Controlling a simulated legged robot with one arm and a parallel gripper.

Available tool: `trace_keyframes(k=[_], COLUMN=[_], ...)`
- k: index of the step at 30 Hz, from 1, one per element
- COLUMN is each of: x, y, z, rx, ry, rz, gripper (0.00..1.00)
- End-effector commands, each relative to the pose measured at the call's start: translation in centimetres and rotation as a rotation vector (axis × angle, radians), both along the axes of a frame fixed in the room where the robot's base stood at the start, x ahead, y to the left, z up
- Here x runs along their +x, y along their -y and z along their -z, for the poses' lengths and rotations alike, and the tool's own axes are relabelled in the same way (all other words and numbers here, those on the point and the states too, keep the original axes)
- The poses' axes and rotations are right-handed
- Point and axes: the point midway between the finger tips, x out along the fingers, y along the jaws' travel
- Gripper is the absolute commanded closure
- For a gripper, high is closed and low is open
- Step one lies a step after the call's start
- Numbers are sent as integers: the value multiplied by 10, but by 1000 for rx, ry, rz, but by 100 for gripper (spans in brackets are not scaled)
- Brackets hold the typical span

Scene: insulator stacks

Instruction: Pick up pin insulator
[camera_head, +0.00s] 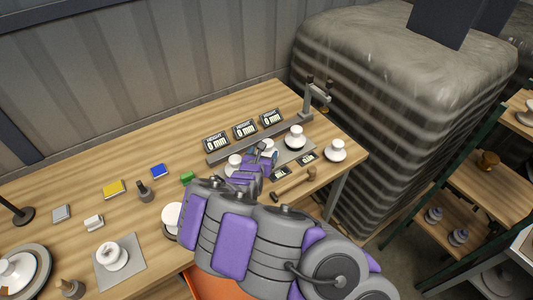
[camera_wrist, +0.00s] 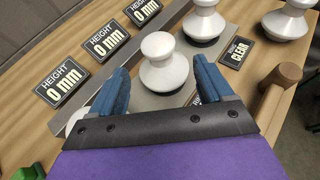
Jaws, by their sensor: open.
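A white insulator (camera_wrist: 162,72) with a round knob top and flared skirt stands upright on a grey plate in the wrist view. My gripper (camera_wrist: 160,65) is open, with its blue fingers to either side of this insulator. I cannot tell whether either finger touches it. In the head view my gripper (camera_head: 262,157) reaches over the row of insulators at the bench's right part and hides much of this spot. A similar insulator (camera_head: 295,137) stands to the right, and it also shows in the wrist view (camera_wrist: 204,22).
Another insulator (camera_head: 335,150) stands near the bench's right end. One (camera_head: 234,163) is left of my gripper, partly hidden. Height displays (camera_head: 245,130) line the rail behind. A wooden mallet (camera_head: 295,184) lies in front. More insulators and small blocks occupy the bench's left.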

Motion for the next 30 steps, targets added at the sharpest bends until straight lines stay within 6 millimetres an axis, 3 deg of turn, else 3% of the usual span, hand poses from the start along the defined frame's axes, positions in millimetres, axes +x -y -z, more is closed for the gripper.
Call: trace_keyframes(k=[6,14,30], x=[22,32,75], y=[9,8,14], z=[10,13,30], rx=[3,1,2], ry=[-2,1,2], rz=[5,3,2], gripper=[20,20,20])
